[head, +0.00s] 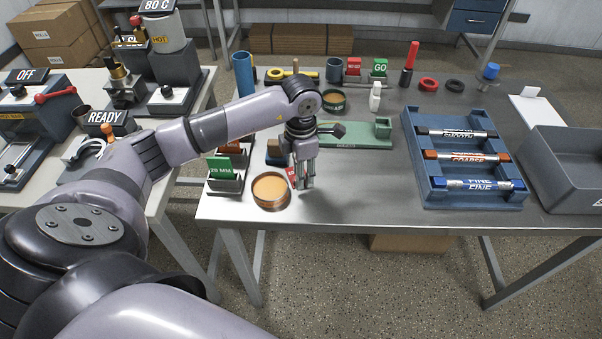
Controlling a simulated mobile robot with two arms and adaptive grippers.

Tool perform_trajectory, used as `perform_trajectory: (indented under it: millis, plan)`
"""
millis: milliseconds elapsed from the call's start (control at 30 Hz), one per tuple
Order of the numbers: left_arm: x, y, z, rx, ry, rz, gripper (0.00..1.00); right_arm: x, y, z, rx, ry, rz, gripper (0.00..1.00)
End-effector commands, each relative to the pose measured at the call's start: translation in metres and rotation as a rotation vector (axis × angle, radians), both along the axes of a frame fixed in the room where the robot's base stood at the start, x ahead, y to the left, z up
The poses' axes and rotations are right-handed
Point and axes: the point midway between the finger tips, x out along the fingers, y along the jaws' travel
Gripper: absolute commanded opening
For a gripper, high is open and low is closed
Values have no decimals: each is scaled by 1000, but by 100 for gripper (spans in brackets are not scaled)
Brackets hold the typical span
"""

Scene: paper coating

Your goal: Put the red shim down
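My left gripper (305,178) points down over the near part of the metal table, right of the round tin of orange paste. Its fingers are close together. A small red shim (291,177) with pale marking shows at the left side of the fingertips, appearing gripped between them; the fingers hide part of it. I cannot tell whether its lower edge touches the table. A grey rack (225,186) left of the tin holds green-labelled shims (222,166), one marked 20 MM. My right gripper is out of view.
The open paste tin (270,190) is close to the left of my gripper. A green fixture (350,138) lies behind it. A blue rack of coating rods (467,197) and a grey bin (565,170) stand right. Bare table lies between gripper and rod rack.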

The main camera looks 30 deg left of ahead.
Motion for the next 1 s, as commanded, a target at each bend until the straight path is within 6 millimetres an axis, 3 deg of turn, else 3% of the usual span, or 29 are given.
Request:
perform_trajectory:
  millis: [300, 500, 700, 1000]
  plan:
    - [1, 0, 66, 0, -6, -1, 33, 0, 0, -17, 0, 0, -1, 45]
    - [1, 0, 99, -1, -4, -1, 33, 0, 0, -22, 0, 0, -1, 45]
    - [0, 0, 111, -1, -1, -1, 33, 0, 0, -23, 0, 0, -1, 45]
    - [0, 0, 112, -1, -1, -1, 33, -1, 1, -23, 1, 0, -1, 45]
